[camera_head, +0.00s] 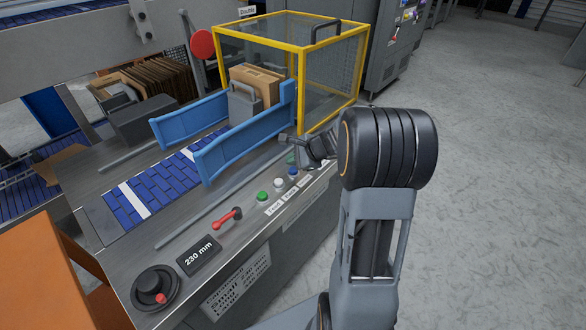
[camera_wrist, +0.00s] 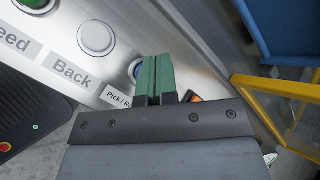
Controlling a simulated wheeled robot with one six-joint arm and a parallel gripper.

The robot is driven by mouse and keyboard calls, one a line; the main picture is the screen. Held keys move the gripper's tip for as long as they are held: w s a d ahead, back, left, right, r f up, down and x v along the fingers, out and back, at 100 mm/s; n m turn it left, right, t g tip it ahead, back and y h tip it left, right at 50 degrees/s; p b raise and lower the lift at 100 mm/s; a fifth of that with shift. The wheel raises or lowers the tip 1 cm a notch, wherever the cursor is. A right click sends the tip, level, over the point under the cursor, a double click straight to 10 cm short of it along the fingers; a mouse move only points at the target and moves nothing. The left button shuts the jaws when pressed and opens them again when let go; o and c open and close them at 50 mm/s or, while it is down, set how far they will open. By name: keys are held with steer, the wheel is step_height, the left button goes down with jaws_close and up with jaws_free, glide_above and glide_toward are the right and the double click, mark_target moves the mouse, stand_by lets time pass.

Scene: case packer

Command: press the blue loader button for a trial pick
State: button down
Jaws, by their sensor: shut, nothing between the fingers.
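The blue loader button (camera_head: 293,170) is the last in a row of buttons on the machine's sloped front panel. In the wrist view the blue button (camera_wrist: 134,69) shows only as a sliver in its pale ring, partly hidden by my fingers, beside a label reading "Pick/R…". My gripper (camera_wrist: 157,62) has green fingers closed together with nothing between them. I cannot tell whether the fingertips touch the button.
A white button (camera_head: 279,182) labelled "Back" and a green button (camera_head: 262,197) labelled "Feed" sit alongside. A red lever (camera_head: 227,217) and a "230 mm" display (camera_head: 199,255) are further left. Blue guide rails (camera_head: 240,146) and a yellow-framed guard (camera_head: 299,75) stand behind the panel.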

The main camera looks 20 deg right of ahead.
mark_target(293, 170)
steer(key=shift+r+p, duration=1.75)
steer(key=shift+r, duration=0.6)
